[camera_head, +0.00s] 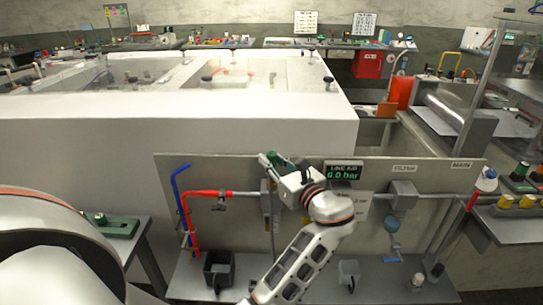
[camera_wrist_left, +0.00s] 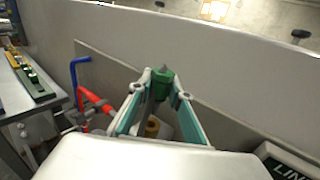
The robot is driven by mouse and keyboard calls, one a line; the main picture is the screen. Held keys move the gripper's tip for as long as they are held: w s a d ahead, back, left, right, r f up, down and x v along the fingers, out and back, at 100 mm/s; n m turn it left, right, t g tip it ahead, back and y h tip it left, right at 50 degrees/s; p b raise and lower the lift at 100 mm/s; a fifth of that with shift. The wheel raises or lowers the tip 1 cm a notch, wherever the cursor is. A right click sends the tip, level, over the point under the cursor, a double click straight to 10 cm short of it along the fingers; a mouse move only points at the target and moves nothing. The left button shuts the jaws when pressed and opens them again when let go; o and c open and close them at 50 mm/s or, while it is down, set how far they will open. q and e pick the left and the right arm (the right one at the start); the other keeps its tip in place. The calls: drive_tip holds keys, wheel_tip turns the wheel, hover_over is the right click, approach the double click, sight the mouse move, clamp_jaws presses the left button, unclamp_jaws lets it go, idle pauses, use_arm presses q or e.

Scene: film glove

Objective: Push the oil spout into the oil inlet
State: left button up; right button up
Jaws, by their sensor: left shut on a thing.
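My left gripper (camera_head: 268,160) is raised at the top edge of the grey panel (camera_head: 330,215), left of the "LINE AIR 0.0 bar" display (camera_head: 344,172). In the left wrist view the gripper (camera_wrist_left: 161,84) is shut on a green-collared piece with a dark tip, which looks like the oil spout (camera_wrist_left: 162,79). A round brass-coloured part (camera_wrist_left: 152,126) shows between and beyond the fingers; I cannot tell whether it is the oil inlet. The spout looks apart from it. My right gripper is not in view.
Red pipe with a valve (camera_head: 210,193) and a blue pipe (camera_head: 176,190) run on the panel's left. A large white block (camera_head: 200,130) stands behind the panel.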

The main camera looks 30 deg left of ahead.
use_arm(q)
drive_tip(key=shift+f, duration=0.7)
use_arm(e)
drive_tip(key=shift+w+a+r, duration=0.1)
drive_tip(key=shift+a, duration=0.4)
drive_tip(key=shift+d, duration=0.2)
use_arm(q)
drive_tip(key=shift+p, duration=0.5)
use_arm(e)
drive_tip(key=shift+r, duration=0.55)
use_arm(q)
drive_tip(key=shift+p, duration=0.35)
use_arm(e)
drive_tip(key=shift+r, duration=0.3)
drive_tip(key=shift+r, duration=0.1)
use_arm(q)
drive_tip(key=shift+f+b, duration=0.35)
drive_tip(key=shift+f, duration=1.25)
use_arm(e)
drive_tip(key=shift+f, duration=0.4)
use_arm(q)
drive_tip(key=o, duration=1.1)
